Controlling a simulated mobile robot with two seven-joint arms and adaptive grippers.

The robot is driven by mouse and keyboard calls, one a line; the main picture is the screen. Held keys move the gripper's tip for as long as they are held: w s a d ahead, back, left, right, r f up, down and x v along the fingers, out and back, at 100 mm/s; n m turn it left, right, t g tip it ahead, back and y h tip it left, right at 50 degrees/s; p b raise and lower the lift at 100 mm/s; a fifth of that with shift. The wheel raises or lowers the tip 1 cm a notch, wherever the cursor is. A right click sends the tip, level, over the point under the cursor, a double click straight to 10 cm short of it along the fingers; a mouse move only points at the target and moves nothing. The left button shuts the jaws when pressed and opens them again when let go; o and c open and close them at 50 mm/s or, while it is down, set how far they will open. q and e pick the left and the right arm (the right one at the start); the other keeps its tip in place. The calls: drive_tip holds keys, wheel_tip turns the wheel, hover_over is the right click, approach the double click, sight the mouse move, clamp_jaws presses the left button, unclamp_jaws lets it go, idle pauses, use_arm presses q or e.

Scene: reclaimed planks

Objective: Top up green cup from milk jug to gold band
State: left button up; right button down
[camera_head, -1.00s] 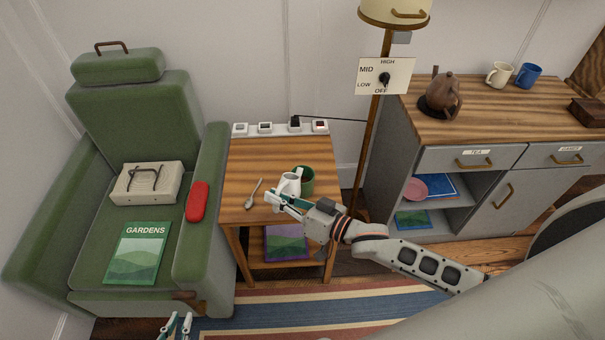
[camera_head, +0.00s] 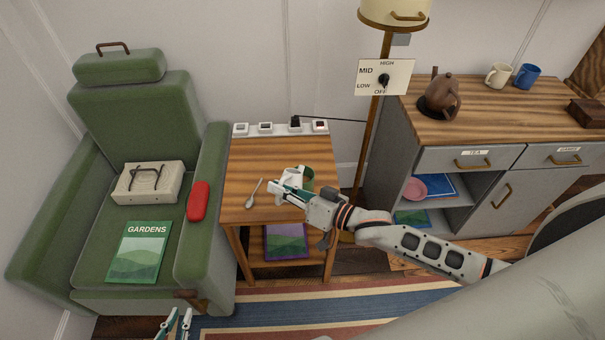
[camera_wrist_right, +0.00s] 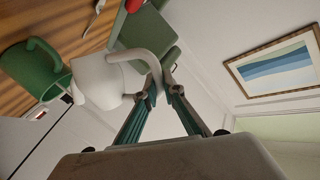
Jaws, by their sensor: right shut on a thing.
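The white milk jug (camera_head: 289,178) is held by its handle in my right gripper (camera_head: 277,190), above the side table. It looks tilted toward the green cup (camera_head: 308,174), which stands just behind it and is partly hidden. In the right wrist view the jug (camera_wrist_right: 98,82) is close beside the cup's rim, and my right gripper (camera_wrist_right: 157,88) is shut on the jug's handle. The cup (camera_wrist_right: 32,72) shows its outer side and handle. Its gold band, the level inside and any milk stream cannot be made out. My left gripper (camera_head: 173,326) is low at the bottom edge, fingers apart and empty.
A spoon (camera_head: 254,193) lies on the side table (camera_head: 245,160), left of the jug. A strip of sockets (camera_head: 280,128) runs along its back. The green armchair (camera_head: 135,110) is left; a lamp pole (camera_head: 370,130) and grey cabinet (camera_head: 500,205) are right.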

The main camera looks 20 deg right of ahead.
drive_tip(key=shift+w+d+r+m, duration=0.3)
drive_tip(key=shift+w+d+r, duration=0.15)
drive_tip(key=shift+r, duration=0.2)
idle(0.6)
